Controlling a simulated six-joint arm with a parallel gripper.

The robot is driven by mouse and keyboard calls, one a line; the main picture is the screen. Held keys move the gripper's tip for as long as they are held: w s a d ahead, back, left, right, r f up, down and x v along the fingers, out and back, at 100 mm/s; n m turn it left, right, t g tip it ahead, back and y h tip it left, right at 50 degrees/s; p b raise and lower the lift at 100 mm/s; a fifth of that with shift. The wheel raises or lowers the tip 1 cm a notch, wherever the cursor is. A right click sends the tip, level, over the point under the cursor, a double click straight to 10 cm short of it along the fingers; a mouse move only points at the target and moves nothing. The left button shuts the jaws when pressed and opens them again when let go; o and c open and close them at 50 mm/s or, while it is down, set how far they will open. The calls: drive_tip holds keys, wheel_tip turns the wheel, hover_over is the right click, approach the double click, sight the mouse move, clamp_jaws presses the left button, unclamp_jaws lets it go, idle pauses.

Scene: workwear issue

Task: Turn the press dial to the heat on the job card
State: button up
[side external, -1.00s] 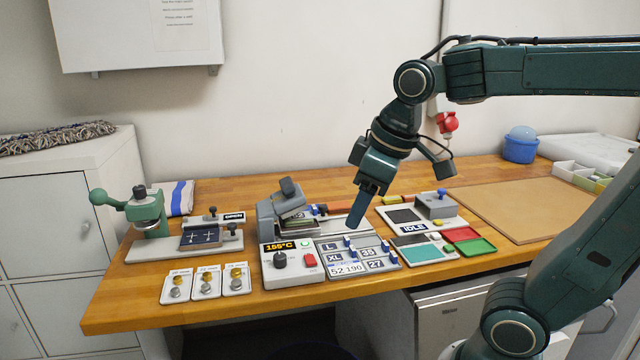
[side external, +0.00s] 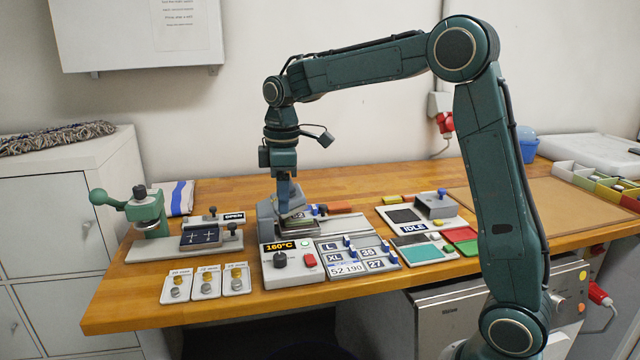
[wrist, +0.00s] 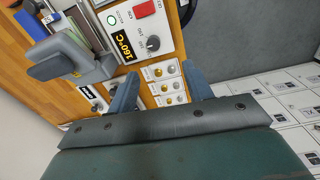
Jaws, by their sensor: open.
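The press control box (side external: 293,270) stands at the front of the bench. Its black dial (side external: 280,260) is in plain sight, and the display (side external: 278,246) reads 160°C. In the wrist view the dial (wrist: 152,43) and the 160°C display (wrist: 122,44) lie beyond my fingertips. My gripper (side external: 284,204) points down above the grey heat press (side external: 268,218), behind the dial and apart from it. In the wrist view my gripper (wrist: 160,75) has its two fingers wide apart with nothing between them. I cannot make out a job card with a heat on it.
A red button (side external: 310,260) is beside the dial. A board of size labels (side external: 350,258) stands to the right. Several small trays of snaps (side external: 206,283) lie at front left, and a green hand press (side external: 147,212) behind them. The brown mat (side external: 540,200) is clear.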

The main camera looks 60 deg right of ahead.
sight(280, 255)
drive_tip(key=shift+w+d+f+n+g, duration=0.15)
drive_tip(key=shift+w+d+f+n, duration=0.1)
drive_tip(key=shift+w+f, duration=0.35)
drive_tip(key=shift+w+d+f+n+g, duration=0.2)
drive_tip(key=shift+w+f, duration=0.3)
drive_tip(key=shift+w, duration=0.2)
drive_tip(key=shift+f, duration=0.1)
drive_tip(key=shift+s+f, duration=0.1)
drive_tip(key=shift+f, duration=6.7)
drive_tip(key=c, duration=1)
